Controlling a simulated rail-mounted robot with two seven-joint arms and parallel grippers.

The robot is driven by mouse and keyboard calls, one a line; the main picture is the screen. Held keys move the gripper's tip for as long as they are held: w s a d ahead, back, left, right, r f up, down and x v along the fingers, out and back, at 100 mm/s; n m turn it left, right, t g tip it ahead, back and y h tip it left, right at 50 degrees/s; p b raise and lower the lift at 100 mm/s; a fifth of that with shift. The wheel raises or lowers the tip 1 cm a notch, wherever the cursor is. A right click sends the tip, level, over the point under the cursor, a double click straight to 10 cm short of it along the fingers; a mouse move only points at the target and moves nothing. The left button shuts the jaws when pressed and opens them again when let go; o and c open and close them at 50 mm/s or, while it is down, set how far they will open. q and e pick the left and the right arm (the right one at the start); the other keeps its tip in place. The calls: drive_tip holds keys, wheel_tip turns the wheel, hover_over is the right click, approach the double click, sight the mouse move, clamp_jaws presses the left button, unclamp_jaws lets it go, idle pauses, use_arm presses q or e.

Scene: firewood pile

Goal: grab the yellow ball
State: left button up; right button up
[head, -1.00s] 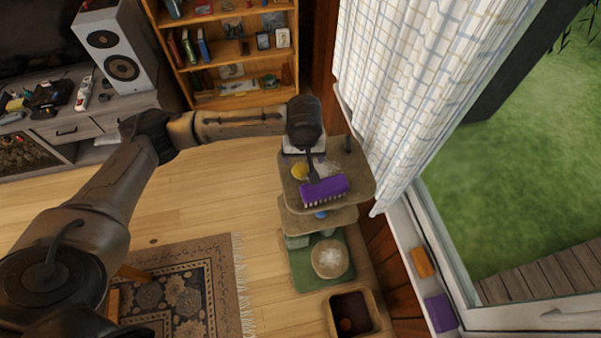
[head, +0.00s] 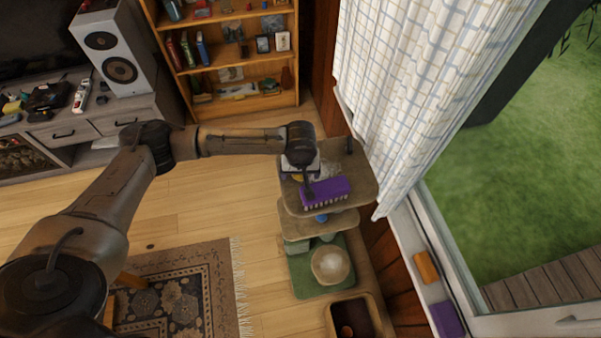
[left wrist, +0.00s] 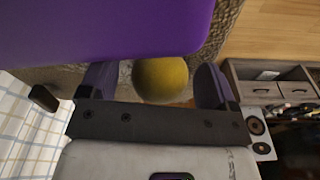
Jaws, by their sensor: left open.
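The yellow ball (left wrist: 160,78) shows between the two fingers of my open left gripper (left wrist: 156,84) in the left wrist view. I cannot tell whether the fingers touch it. In the head view only a sliver of the ball (head: 298,178) shows, mostly hidden by my left gripper (head: 307,188). The gripper is over the top shelf of a small tiered stand (head: 350,185). My right gripper is not in view.
A purple bristled brush (head: 326,190) lies on the same shelf, close beside the gripper; its purple body (left wrist: 110,25) fills the top left of the left wrist view. A checked curtain (head: 400,100) hangs close on the right.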

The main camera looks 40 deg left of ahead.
use_arm(q)
drive_tip(key=shift+c, duration=0.3)
drive_tip(key=c, duration=0.9)
drive_tip(key=shift+r, duration=0.15)
drive_tip(key=shift+c, duration=0.2)
